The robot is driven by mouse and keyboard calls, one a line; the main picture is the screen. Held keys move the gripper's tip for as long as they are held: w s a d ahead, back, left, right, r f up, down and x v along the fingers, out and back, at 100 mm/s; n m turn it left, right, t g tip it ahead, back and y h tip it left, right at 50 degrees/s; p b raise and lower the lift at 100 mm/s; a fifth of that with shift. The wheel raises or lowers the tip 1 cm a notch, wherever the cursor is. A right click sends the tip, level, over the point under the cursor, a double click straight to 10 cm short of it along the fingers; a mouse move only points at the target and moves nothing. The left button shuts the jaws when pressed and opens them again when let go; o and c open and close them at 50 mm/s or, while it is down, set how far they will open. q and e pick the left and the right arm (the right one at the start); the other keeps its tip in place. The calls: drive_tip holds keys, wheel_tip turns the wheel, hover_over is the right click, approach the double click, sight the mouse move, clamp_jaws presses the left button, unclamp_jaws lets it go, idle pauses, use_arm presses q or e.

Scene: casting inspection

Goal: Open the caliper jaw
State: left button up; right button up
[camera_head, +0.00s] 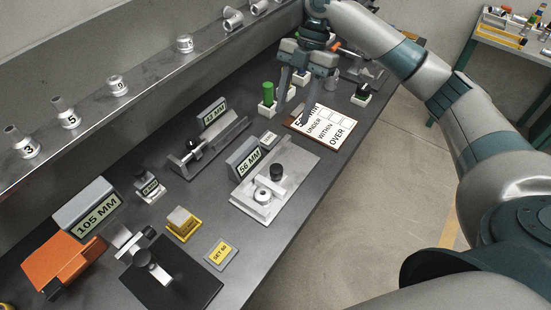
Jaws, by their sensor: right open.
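Several measuring devices stand on the dark bench; I cannot tell for sure which one is the caliper. One is a long grey rail device (221,138) with a black knob and a 22 MM display (213,112). Another is a light plate device (290,178) with a black knob and a 56 MM display (245,156). A third, by the 105 MM display (90,209), has a dark base (183,281). My right gripper (296,108) points down, open with nothing seen between its fingers, at the bench's far end, away from these devices. My left gripper is out of view.
A board marked UNDER, WITHIN, OVER (340,120) lies beside the right gripper. A green cylinder (268,93) stands in a white holder just left of it. An orange block (62,262) is at the near left.

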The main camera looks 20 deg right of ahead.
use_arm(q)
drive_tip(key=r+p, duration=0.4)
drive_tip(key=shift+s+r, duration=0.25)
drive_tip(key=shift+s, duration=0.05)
use_arm(e)
approach(277, 167)
drive_tip(key=x, duration=0.9)
drive_tip(key=shift+s, duration=0.1)
drive_tip(key=shift+c, duration=0.3)
drive_tip(key=shift+r, duration=0.1)
clamp_jaws()
drive_tip(key=w+d, duration=0.2)
drive_tip(key=d, duration=0.1)
drive_tip(key=w+d+b, duration=0.1)
drive_tip(key=shift+d, duration=0.4)
drive_tip(key=shift+o, duration=0.3)
unclamp_jaws()
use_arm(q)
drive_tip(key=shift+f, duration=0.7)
use_arm(e)
drive_tip(key=shift+s, duration=0.1)
